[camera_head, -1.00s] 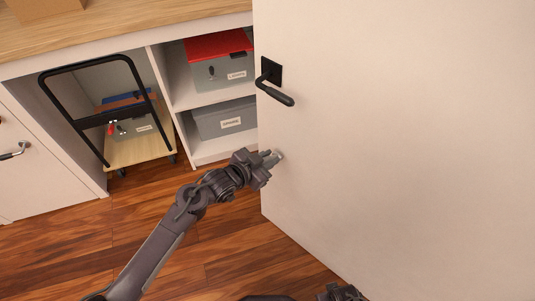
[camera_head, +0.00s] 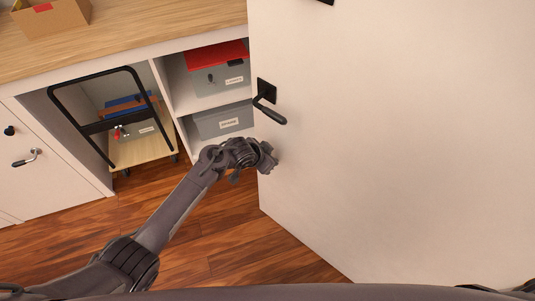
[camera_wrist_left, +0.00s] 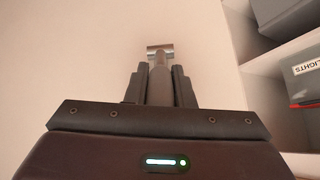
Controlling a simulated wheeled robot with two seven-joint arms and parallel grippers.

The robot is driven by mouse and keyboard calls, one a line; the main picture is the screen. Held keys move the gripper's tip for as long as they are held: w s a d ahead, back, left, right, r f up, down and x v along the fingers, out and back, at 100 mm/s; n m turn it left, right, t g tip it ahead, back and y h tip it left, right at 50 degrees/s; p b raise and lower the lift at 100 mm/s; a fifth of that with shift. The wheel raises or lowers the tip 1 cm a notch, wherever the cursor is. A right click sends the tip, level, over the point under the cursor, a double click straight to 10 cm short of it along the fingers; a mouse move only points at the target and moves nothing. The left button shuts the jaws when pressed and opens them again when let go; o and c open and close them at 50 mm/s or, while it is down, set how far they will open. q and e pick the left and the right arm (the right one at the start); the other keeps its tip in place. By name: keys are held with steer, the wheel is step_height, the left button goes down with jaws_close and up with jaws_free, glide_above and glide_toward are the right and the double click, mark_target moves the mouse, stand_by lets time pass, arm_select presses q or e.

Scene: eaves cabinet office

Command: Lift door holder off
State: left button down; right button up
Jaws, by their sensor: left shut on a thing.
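The white door (camera_head: 390,130) stands open across the right of the head view, with a black lever handle (camera_head: 270,117) near its left edge. My left gripper (camera_head: 273,158) is at the door face, below the handle. In the left wrist view my left gripper (camera_wrist_left: 160,75) is shut on the door holder (camera_wrist_left: 160,49), a grey shaft with a pale metal end. That end lies against the pale door surface in the picture; I cannot tell whether it touches. The holder is hidden behind the gripper in the head view. My right gripper is not in view.
A black-framed trolley (camera_head: 140,150) with boxes stands under the wooden counter (camera_head: 130,42). Shelves beside it hold grey boxes (camera_head: 222,120), one with a red lid (camera_head: 215,55). An open cardboard box (camera_head: 52,18) is on the counter. The wooden floor (camera_head: 215,245) is clear.

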arm_select(q)
steer(key=shift+w+d+r+g+y+p, duration=0.15)
steer(key=shift+g+y+p, duration=0.15)
steer(key=shift+g, duration=0.1)
stand_by(0.3)
steer(key=c, duration=1.3)
jaws_free()
steer(key=shift+o, duration=0.2)
steer(key=p+v, duration=0.2)
steer(key=v, duration=0.5)
steer(key=shift+r, duration=0.35)
